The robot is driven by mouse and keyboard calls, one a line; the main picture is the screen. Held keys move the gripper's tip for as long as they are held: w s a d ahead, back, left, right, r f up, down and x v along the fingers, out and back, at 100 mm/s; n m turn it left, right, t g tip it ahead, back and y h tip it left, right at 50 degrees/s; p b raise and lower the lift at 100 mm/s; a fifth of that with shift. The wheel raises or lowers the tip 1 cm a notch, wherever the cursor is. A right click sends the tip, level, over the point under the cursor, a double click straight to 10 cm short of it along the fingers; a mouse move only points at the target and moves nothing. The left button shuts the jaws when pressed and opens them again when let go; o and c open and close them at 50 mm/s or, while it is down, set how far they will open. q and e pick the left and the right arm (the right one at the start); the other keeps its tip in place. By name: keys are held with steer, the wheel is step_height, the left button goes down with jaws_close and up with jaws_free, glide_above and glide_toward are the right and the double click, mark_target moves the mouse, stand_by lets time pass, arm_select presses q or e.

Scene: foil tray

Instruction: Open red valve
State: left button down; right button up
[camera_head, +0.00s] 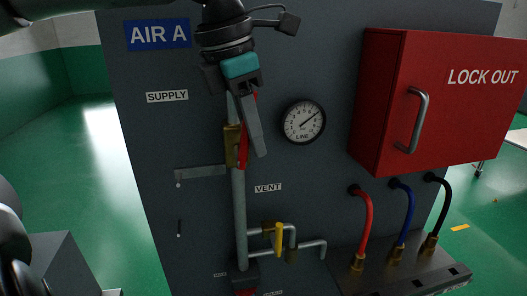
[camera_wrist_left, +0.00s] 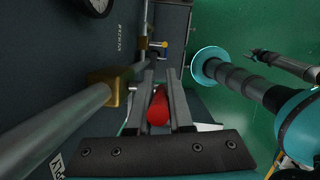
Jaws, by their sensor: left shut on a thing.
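The red valve handle (camera_head: 243,146) sits at a brass valve body (camera_head: 232,146) on the vertical grey supply pipe (camera_head: 239,205), below the SUPPLY label. The handle lies roughly along the pipe. My left gripper (camera_head: 258,148) comes from above, its fingers pointing down at the handle and partly covering it. In the left wrist view, the red handle (camera_wrist_left: 158,108) lies between the two fingers of my left gripper (camera_wrist_left: 160,80), which is shut on it. The brass valve body (camera_wrist_left: 110,84) shows beside the fingers there.
A round LINE gauge (camera_head: 303,122) and a red LOCK OUT box (camera_head: 385,95) are right of the valve. A yellow vent handle (camera_head: 279,239) is below. A grey bracket (camera_head: 200,173) sticks out left of the pipe. Red, blue and black hoses hang lower right.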

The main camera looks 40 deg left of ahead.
arm_select(q)
steer(key=shift+s+a+t+h+b, duration=0.2)
steer(key=shift+t+h+b, duration=0.45)
steer(key=shift+b, duration=0.4)
steer(key=shift+r+t, duration=0.1)
steer(key=shift+t, duration=0.15)
arm_select(e)
steer(key=a+f, duration=0.2)
steer(key=f, duration=0.1)
steer(key=shift+f, duration=0.15)
steer(key=shift+d, duration=0.15)
arm_select(q)
steer(key=c, duration=0.8)
jaws_free()
steer(key=shift+s, duration=0.1)
steer(key=shift+c, duration=0.2)
arm_select(e)
steer(key=shift+d, duration=0.15)
arm_select(q)
steer(key=p+v, duration=0.1)
steer(key=v, duration=1.4)
arm_select(e)
steer(key=shift+r, duration=0.95)
arm_select(q)
steer(key=shift+a+r, duration=0.15)
